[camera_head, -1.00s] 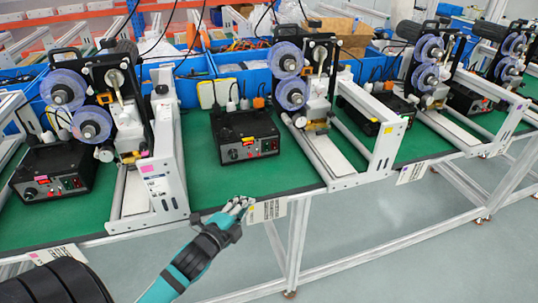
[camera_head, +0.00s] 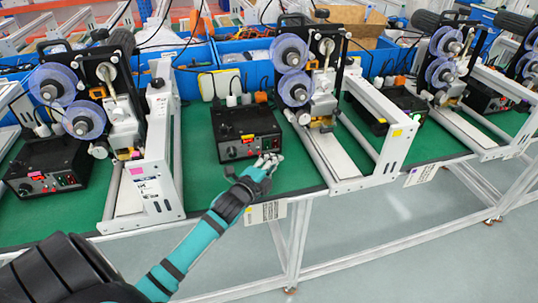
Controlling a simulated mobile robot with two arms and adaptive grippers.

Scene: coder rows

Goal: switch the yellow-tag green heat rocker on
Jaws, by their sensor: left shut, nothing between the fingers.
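The black control box (camera_head: 246,122) in the middle of the camera_head view stands on the green bench top. Its front panel carries a small yellow-orange tag (camera_head: 247,137), a knob (camera_head: 232,152) and small red-lit parts. A green rocker cannot be made out at this size, nor whether it is on or off. My left gripper (camera_head: 269,160) is shut and empty, just in front of the panel's lower right part. Its fingers overlap the panel's lower edge, and I cannot tell whether they touch. My right gripper is not in view.
A pink-tagged control box (camera_head: 48,169) stands at the left, another box (camera_head: 388,105) at the right. Reel machines with metal frames (camera_head: 385,140) flank the middle box. Blue bins (camera_head: 195,68) line the back. The bench's front edge lies under my left arm.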

